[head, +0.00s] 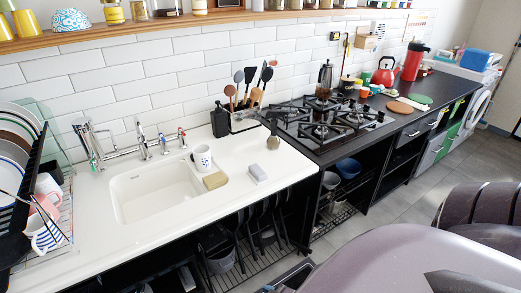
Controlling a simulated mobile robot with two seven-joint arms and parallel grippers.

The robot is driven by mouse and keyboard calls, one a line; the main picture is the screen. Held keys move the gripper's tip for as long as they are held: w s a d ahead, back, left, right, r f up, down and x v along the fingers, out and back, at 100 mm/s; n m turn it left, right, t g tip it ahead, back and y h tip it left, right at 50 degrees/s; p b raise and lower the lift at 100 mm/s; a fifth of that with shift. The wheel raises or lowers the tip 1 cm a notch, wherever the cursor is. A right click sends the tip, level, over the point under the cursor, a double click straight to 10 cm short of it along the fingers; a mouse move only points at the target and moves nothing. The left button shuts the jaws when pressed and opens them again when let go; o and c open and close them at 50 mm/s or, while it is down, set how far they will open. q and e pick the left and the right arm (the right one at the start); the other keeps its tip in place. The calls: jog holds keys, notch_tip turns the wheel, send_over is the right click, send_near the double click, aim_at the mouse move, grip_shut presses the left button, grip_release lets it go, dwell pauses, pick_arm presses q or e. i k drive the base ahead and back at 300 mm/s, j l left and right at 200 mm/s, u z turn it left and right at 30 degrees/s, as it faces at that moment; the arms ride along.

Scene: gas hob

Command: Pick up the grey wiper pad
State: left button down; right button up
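The grey wiper pad (258,173) lies on the white counter (237,195) in the head view, just right of the sink and near the counter's front edge. It is a small light-grey block with nothing touching it. Neither of my grippers can be made out in this view.
A patterned mug (201,158) and a beige sponge (215,180) are at the right side of the sink (155,192). A small brownish item (273,142) stands behind the pad. Further right is the gas hob (325,120). Counter around the pad is clear.

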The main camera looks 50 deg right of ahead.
aim_at(258, 176)
jog(key=l, duration=1.7)
jog(key=i+u, duration=0.05)
jog(key=i, duration=0.05)
